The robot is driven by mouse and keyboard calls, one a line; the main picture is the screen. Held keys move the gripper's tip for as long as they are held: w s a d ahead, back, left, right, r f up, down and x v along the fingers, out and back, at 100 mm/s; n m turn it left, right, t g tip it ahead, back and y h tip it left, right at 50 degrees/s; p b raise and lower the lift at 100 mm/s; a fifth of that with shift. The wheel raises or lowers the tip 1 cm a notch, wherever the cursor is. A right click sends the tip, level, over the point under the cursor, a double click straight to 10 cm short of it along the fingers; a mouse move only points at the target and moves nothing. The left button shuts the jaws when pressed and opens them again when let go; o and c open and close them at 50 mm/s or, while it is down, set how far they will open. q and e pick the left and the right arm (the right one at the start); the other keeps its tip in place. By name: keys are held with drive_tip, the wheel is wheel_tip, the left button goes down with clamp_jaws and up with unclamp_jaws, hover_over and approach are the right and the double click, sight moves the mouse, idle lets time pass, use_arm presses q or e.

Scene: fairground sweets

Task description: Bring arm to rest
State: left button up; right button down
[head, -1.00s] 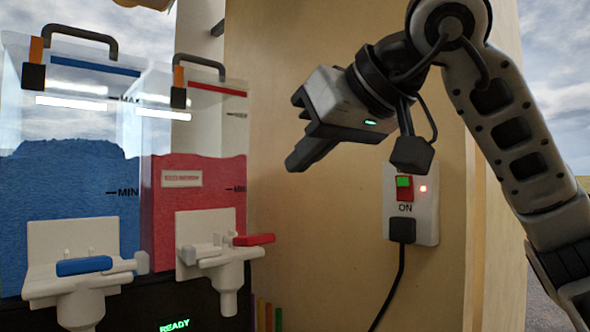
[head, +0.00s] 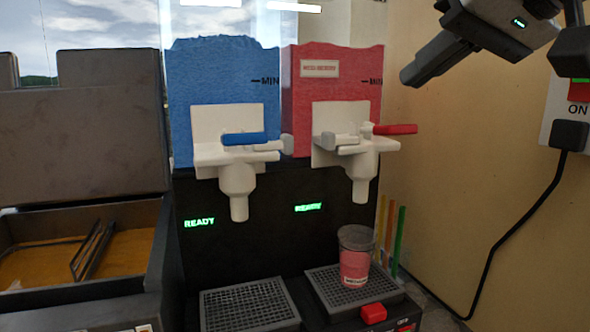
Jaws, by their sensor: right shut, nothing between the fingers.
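My right gripper (head: 428,72) is at the top right of the head view, in front of the wooden wall panel. Its fingers are shut with nothing between them, pointing down and left. It is apart from the slush machine and its taps. Most of my right arm is out of the frame. My left gripper is not in view.
A slush machine has a blue tank (head: 222,85) and a red tank (head: 335,100), each with a white tap. A cup (head: 355,258) stands on the right drip grid (head: 325,288). The left drip grid (head: 248,306) is empty. A fryer (head: 85,125) stands left. A cable (head: 520,222) hangs at right.

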drive_tip(key=s+a+f+m+g+y, duration=0.3)
drive_tip(key=a+f+m+g+y, duration=0.8)
drive_tip(key=a+f+m+y, duration=0.35)
drive_tip(key=w+d+f+n+t+h, duration=0.2)
drive_tip(key=d+f+n+t+h, duration=0.15)
drive_tip(key=f+n+t, duration=0.55)
drive_tip(key=w+d+f+n+t+h, duration=0.2)
drive_tip(key=f+n+t+h, duration=0.3)
drive_tip(key=n, duration=0.6)
drive_tip(key=w+d+f+n+t+h, duration=0.25)
drive_tip(key=f+n+t, duration=0.35)
drive_tip(key=f+n, duration=0.3)
drive_tip(key=s+d+f+m+g+h, duration=0.2)
drive_tip(key=s+f+m+g, duration=0.2)
drive_tip(key=s+f+m, duration=0.3)
drive_tip(key=s+d+f+m+g+h, duration=0.2)
drive_tip(key=s+f+m, duration=0.5)
drive_tip(key=f, duration=0.9)
drive_tip(key=shift+s+d+f+m+g+h, duration=0.3)
drive_tip(key=shift+s+g+h, duration=0.45)
drive_tip(key=shift+s+g, duration=0.4)
